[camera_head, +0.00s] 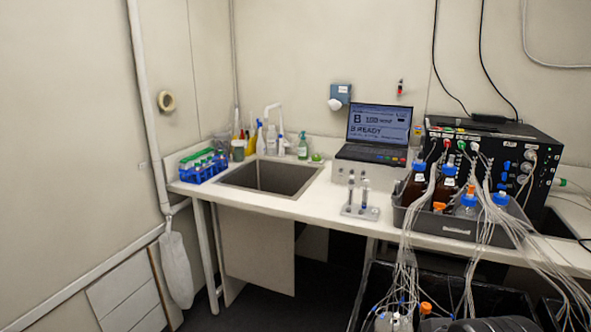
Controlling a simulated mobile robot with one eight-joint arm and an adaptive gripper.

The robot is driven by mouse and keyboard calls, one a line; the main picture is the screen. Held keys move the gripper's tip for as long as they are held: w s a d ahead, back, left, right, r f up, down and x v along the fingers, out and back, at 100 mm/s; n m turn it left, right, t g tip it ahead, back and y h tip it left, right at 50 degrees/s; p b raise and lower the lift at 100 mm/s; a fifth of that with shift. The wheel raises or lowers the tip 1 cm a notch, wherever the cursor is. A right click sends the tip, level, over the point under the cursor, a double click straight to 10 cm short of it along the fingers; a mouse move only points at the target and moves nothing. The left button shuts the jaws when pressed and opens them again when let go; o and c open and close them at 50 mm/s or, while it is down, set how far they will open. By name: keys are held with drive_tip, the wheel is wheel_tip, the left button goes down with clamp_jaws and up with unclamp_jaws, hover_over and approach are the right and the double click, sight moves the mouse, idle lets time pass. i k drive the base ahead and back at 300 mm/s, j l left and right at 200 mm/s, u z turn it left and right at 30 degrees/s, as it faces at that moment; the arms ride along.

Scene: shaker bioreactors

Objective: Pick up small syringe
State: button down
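A small light-grey rack (368,213) stands on the white counter in front of the laptop. Two slim upright pieces that look like syringes stand in it: a left one (351,187) and a right one (364,194). Both have dark parts. They are too small in the picture to tell for sure which is the small syringe. My gripper is not in view.
A laptop (376,125) stands behind the rack, and a sink (270,177) lies to its left. A grey tray (455,226) with bottles and many loose tubes is close on its right, beside a black control box (520,150). The counter's front edge is just before the rack.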

sight(364, 191)
drive_tip(key=j+u, duration=0.4)
drive_tip(key=k+j+u, duration=0.1)
drive_tip(key=j+u, duration=0.2)
drive_tip(key=u, duration=0.15)
drive_tip(key=j+u, duration=0.4)
drive_tip(key=i+j+u, duration=0.1)
drive_tip(key=u, duration=0.35)
drive_tip(key=i+z, duration=0.35)
drive_tip(key=i, duration=0.15)
drive_tip(key=i+j+z, duration=0.3)
drive_tip(key=i, duration=0.2)
drive_tip(key=i+j+z, duration=0.15)
drive_tip(key=i+z, duration=0.2)
drive_tip(key=i+l+z, duration=0.25)
drive_tip(key=z, duration=0.15)
drive_tip(key=i+l+z, duration=0.15)
drive_tip(key=i+z, duration=0.65)
drive_tip(key=i+j+z, duration=0.15)
drive_tip(key=i+z, duration=0.25)
drive_tip(key=i+j+z, duration=0.2)
drive_tip(key=i+z, duration=0.2)
drive_tip(key=i+l+z, duration=0.1)
drive_tip(key=i, duration=0.35)
